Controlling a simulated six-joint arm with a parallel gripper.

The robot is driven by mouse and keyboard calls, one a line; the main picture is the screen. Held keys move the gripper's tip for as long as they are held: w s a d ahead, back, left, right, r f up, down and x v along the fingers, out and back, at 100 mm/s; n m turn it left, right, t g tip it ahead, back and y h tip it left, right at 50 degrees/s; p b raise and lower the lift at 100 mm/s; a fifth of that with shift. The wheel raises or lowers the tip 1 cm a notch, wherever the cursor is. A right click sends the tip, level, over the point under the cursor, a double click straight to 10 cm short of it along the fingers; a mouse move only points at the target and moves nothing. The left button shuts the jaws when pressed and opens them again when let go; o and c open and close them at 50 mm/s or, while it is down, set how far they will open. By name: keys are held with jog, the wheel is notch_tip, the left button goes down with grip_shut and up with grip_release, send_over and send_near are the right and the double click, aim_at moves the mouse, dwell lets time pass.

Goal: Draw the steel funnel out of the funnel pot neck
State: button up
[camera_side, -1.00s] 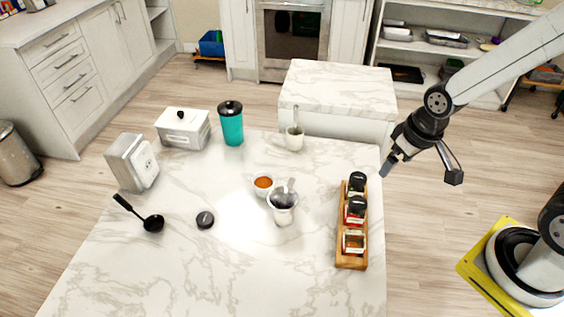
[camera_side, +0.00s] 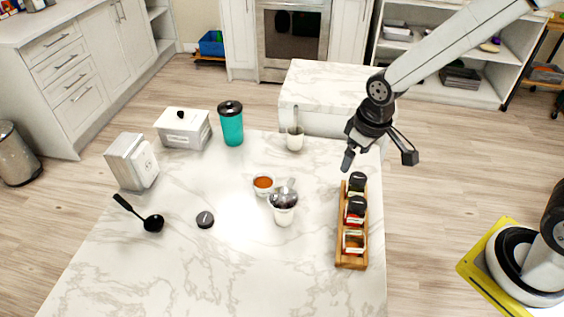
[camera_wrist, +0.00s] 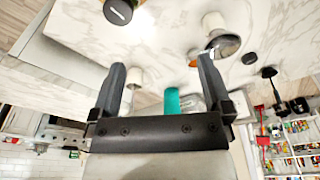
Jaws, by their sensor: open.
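The steel funnel (camera_side: 284,198) sits in the mouth of the white funnel pot (camera_side: 284,216) near the middle of the marble table. Its handle sticks up toward the back. In the wrist view the funnel (camera_wrist: 227,46) shows at the right finger's tip, with the pot (camera_wrist: 213,21) just above it in the picture. My gripper (camera_side: 347,160) is open and empty, in the air by the table's back right corner, up and right of the funnel. In the wrist view both fingers of my gripper (camera_wrist: 160,65) are spread apart.
A wooden rack (camera_side: 351,262) of spice jars stands at the table's right edge. An orange-filled bowl (camera_side: 263,185) sits beside the pot. A white cup (camera_side: 295,140) and teal tumbler (camera_side: 231,128) stand behind. A black ladle (camera_side: 152,223) and dark lid (camera_side: 205,220) lie left.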

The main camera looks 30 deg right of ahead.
jog(key=w+a+f+n+g, duration=0.1)
jog(key=w+a+f+n, duration=0.1)
jog(key=w+a, duration=0.2)
jog(key=w+a+f+n, duration=0.2)
jog(key=w+a+f, duration=0.1)
jog(key=a, duration=0.6)
jog(key=shift+w+f+n+g, duration=0.3)
jog(key=shift+w+g, duration=0.1)
jog(key=shift+w, duration=0.1)
jog(key=shift+a, duration=0.1)
